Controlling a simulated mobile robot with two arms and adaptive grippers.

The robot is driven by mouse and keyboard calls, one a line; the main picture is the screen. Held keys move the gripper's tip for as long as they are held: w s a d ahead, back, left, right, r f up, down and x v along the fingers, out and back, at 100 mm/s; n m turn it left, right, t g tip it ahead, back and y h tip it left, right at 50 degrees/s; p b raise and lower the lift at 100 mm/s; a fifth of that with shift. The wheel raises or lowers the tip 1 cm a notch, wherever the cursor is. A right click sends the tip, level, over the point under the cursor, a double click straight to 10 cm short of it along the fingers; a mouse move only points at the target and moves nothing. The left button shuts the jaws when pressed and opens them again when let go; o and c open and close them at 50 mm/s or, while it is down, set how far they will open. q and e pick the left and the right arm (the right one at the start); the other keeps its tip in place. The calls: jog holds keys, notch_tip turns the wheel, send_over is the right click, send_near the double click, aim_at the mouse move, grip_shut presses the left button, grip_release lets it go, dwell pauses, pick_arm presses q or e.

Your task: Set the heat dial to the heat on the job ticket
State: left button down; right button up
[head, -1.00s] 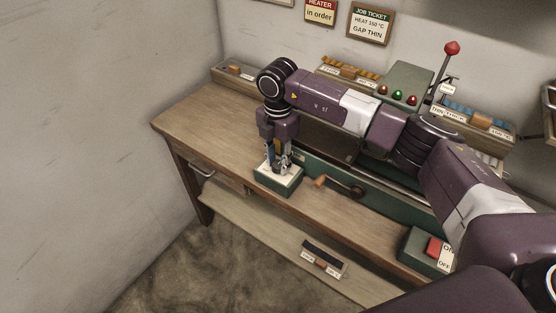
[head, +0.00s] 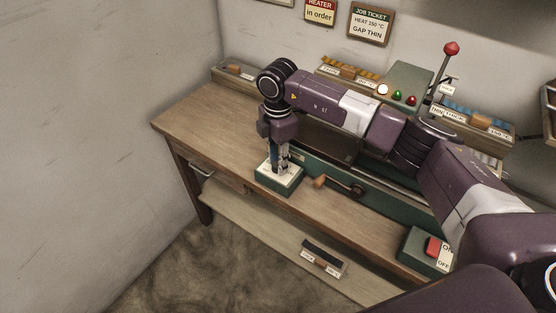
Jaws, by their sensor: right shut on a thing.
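The job ticket (head: 370,24) hangs on the back wall and appears to read HEAT 150 °C, GAP THIN; the small digits are hard to be sure of. A green box with a white top face (head: 290,188) stands at the bench's front edge. My right gripper (head: 280,170) points down over this face, shut on the heat dial's knob. The fingers hide the knob, and I cannot read its setting or the scale. My left gripper is not in view.
A green machine (head: 400,85) with lamps stands behind my right arm; its left lamp (head: 383,90) glows white. A crank (head: 345,187), a red switch (head: 433,246) and a red-knobbed lever (head: 451,48) are nearby. The bench's left part (head: 205,123) is clear.

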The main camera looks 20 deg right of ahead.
jog(key=shift+w, duration=0.1)
jog(key=o, duration=1.2)
jog(key=shift+c, duration=0.2)
jog(key=shift+r, duration=0.1)
notch_tip(320, 180, up, 12)
